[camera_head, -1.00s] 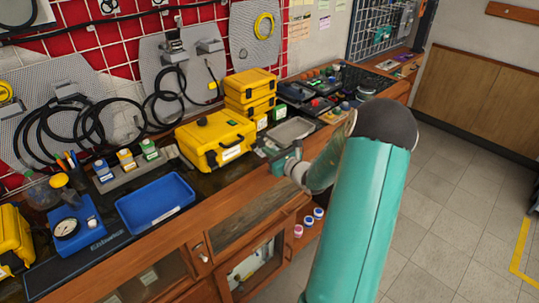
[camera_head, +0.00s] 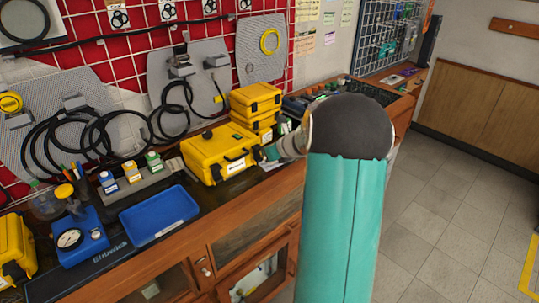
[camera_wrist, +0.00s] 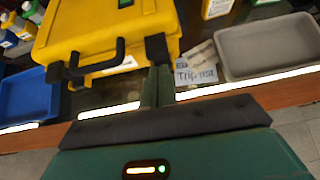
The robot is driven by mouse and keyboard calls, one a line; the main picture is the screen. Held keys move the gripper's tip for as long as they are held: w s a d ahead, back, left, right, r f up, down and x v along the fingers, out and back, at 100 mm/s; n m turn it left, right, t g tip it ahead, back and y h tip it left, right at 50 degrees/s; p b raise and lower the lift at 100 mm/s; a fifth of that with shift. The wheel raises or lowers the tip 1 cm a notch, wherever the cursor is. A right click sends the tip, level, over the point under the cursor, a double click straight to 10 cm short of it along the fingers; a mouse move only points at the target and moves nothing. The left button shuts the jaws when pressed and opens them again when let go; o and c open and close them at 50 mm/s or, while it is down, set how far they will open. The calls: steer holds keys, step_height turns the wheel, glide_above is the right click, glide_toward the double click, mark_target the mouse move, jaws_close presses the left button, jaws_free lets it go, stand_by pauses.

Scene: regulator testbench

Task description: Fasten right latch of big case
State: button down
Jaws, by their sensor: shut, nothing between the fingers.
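The big yellow case (camera_head: 215,150) stands closed on the bench, with a dark handle and a white label on its front. In the wrist view the case (camera_wrist: 75,25) fills the upper left. Its handle (camera_wrist: 90,62) juts toward the camera. The right latch (camera_wrist: 157,47) is a black block at the case's front right, just beyond my fingertips; whether they touch, I cannot tell. My gripper (camera_wrist: 157,72) is shut and empty, pointing at this latch. In the head view my gripper (camera_head: 272,152) is at the case's right front corner, partly hidden by my arm.
A grey tray (camera_wrist: 265,45) and a printed paper (camera_wrist: 193,72) lie right of the case. A blue tray (camera_head: 158,215) lies to its left. Smaller yellow cases (camera_head: 255,100) are stacked behind. The bench's front edge runs below my gripper.

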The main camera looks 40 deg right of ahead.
steer(key=shift+r, duration=0.1)
steer(key=shift+r, duration=0.7)
steer(key=shift+s, duration=0.15)
